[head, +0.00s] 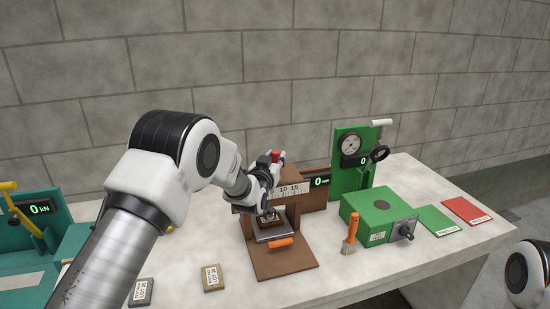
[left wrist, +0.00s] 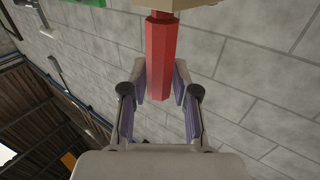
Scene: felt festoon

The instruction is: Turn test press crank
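A brown bench device (head: 284,262) stands mid-table with a white scale and a "0 mm" display. A red handle (head: 275,155) shows at its top, by my left gripper (head: 268,163). In the left wrist view the red six-sided handle (left wrist: 161,60) lies between the two finger pads of my left gripper (left wrist: 161,82). The pads are close against its sides, and the gripper looks shut on it. The handle's far end meets a pale block. A teal press (head: 58,238) with a yellow handle and a "0 kN" display is at the far left. My right gripper is out of view.
A green dial-gauge stand (head: 349,171) and green box (head: 375,211) are right of the brown device. A block wall is behind.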

